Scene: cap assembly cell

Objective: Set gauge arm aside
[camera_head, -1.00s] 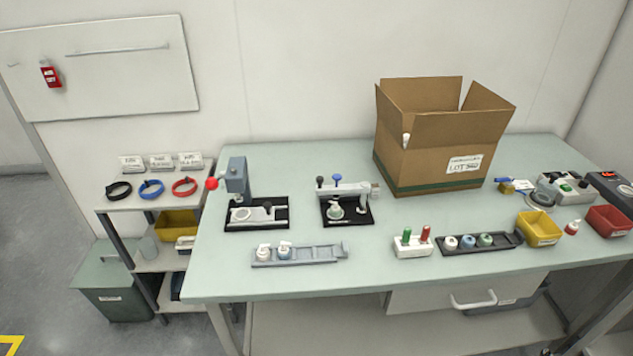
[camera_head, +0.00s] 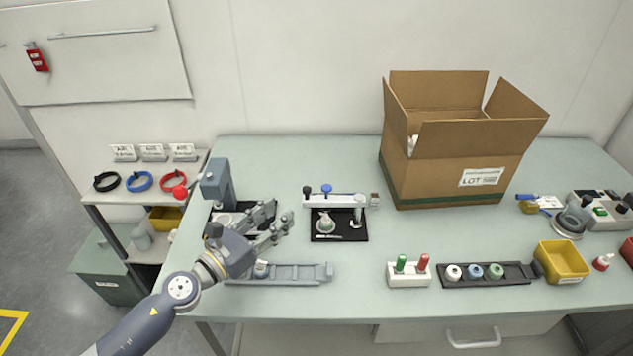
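The gauge arm (camera_head: 345,201) is a pale horizontal bar with a blue knob and a black knob at its left part. It lies across the back of a black-based gauge station (camera_head: 350,237) in the middle of the table. A small white part (camera_head: 325,222) stands on the base in front of the bar. My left gripper (camera_head: 282,220) is open with nothing seen between its fingers. It is left of the gauge station, over the table, apart from the gauge arm. My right gripper is not in view.
A press fixture (camera_head: 217,184) with a red ball handle stands behind my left gripper. A grey rail (camera_head: 300,273) lies in front. An open cardboard box (camera_head: 450,165) stands back right. A marker holder (camera_head: 408,277), black tray (camera_head: 505,281) and yellow bin (camera_head: 560,262) line the front right.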

